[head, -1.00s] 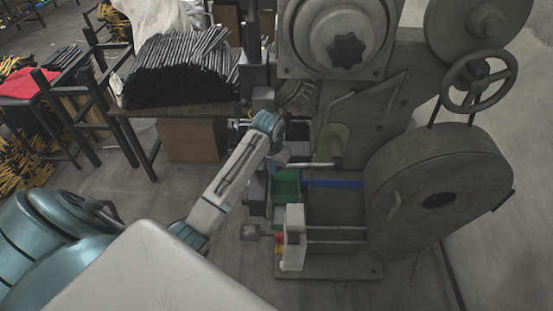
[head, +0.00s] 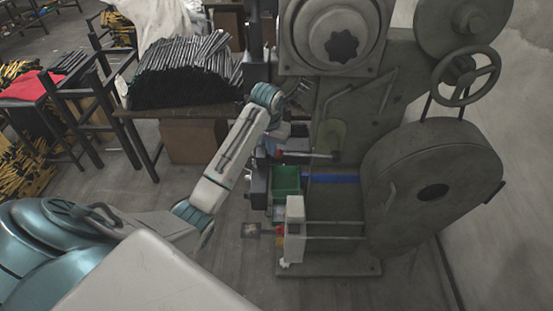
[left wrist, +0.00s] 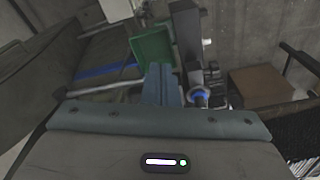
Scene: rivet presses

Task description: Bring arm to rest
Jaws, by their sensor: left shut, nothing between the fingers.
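My left arm comes in from the lower left in the head view and reaches up to the front of the grey rivet press (head: 408,215). Its wrist is bent beside the press, and the fingers are mostly hidden there. In the left wrist view my left gripper (left wrist: 162,75) has its two blue-grey fingers together, with nothing between them. The fingertips appear in front of a green bin (left wrist: 152,45), which also shows in the head view (head: 286,178). I cannot tell how far apart they are. My right gripper is not in view.
A table (head: 195,111) bears a stack of dark rods (head: 185,70), left of the press. A handwheel (head: 466,77) sits at the upper right. A cardboard box (head: 192,142) stands under the table. Open floor (head: 100,195) lies left of my arm.

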